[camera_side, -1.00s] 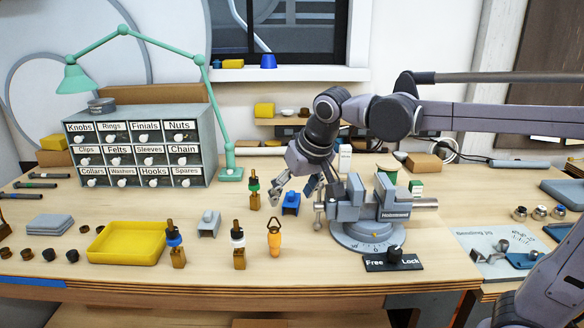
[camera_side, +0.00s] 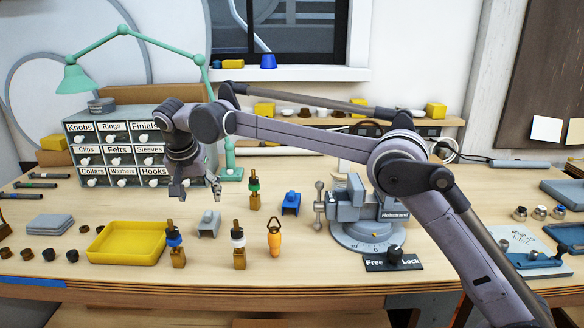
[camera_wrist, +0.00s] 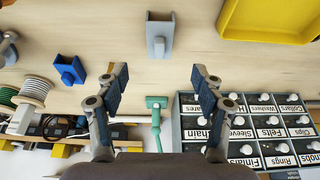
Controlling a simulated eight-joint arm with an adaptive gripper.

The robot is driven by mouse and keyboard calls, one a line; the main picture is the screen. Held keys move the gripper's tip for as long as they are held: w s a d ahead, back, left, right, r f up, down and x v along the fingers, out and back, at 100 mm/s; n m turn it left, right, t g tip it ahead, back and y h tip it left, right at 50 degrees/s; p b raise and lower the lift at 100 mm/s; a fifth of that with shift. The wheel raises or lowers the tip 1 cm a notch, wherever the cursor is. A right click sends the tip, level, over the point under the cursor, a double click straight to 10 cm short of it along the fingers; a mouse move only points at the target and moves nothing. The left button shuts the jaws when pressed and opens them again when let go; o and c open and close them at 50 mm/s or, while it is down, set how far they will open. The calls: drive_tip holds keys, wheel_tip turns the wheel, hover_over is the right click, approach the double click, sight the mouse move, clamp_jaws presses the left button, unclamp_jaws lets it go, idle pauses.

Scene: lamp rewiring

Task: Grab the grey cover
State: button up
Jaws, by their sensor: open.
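The grey cover (camera_side: 208,223) is a small channel-shaped piece with a knob on top. It stands on the wooden table between the blue-collared and white-collared sockets. In the wrist view the grey cover (camera_wrist: 159,36) lies at the top middle, beyond my fingertips and roughly centred between them. My gripper (camera_side: 197,193) hangs above and behind it, apart from it, in front of the labelled drawers. In the wrist view my gripper (camera_wrist: 159,73) has its two fingers wide apart with nothing between them. A similar blue cover (camera_side: 291,203) stands to the right.
The yellow tray (camera_side: 128,243) is left of the cover. The blue-collared socket (camera_side: 176,247), white-collared socket (camera_side: 238,247) and green-collared socket (camera_side: 254,193) stand close around it. The drawer cabinet (camera_side: 125,120) and green lamp (camera_side: 230,174) are behind. The vise (camera_side: 365,215) is at right.

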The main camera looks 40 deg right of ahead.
sight(208, 214)
drive_tip(key=x, duration=0.5)
drive_tip(key=shift+a, duration=0.1)
drive_tip(key=shift+d+x, duration=0.2)
drive_tip(key=shift+x, duration=2.8)
drive_tip(key=shift+w+r, duration=0.1)
drive_tip(key=c, duration=1.3)
